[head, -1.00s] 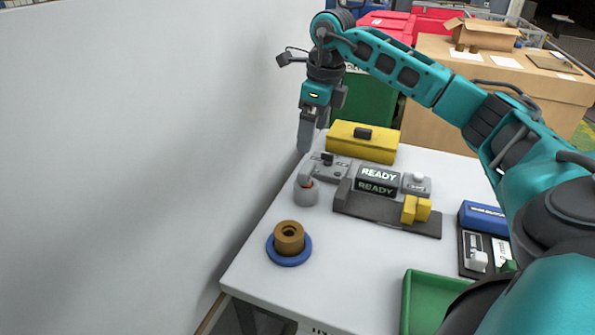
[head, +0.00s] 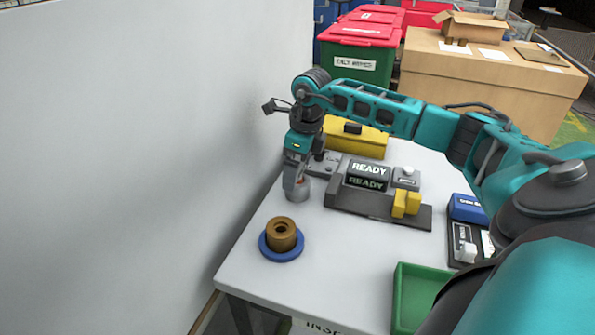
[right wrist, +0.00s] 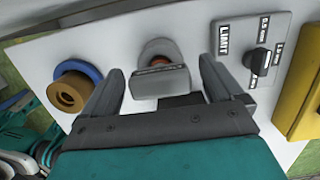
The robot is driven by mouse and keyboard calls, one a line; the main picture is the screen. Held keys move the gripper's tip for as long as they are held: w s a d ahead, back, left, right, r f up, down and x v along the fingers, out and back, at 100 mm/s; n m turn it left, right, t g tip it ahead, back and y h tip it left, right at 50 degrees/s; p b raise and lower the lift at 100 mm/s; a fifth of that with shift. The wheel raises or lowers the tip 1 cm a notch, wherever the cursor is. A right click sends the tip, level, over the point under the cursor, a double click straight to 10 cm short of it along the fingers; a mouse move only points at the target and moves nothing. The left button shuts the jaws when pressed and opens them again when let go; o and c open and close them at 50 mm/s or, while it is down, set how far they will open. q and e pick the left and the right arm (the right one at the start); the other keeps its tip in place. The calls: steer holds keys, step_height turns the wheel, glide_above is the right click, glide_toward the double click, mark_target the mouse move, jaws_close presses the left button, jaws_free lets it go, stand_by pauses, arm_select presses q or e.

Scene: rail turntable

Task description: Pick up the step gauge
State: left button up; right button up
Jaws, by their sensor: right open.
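The step gauge appears to be the grey stepped block (right wrist: 160,81) in the right wrist view, at a round grey holder (right wrist: 158,49) with an orange-brown spot. The holder also shows in the head view (head: 297,196), where my arm hides most of the block. My right gripper (right wrist: 161,68) is open, pointing down, with one finger on each side of the block. In the head view the right gripper (head: 296,187) is just above the holder. I cannot tell whether the fingers touch the block. My left gripper is out of view.
A brown ring on a blue base (head: 282,242) stands nearer on the table. A grey dial panel (right wrist: 255,60), a yellow box (head: 355,138) and a READY fixture (head: 375,208) with yellow blocks stand close by. A green tray (head: 420,280) is at front right. A wall borders the left.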

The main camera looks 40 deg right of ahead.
steer(key=shift+c, duration=0.2)
steer(key=c, duration=1.1)
steer(key=shift+r, duration=0.15)
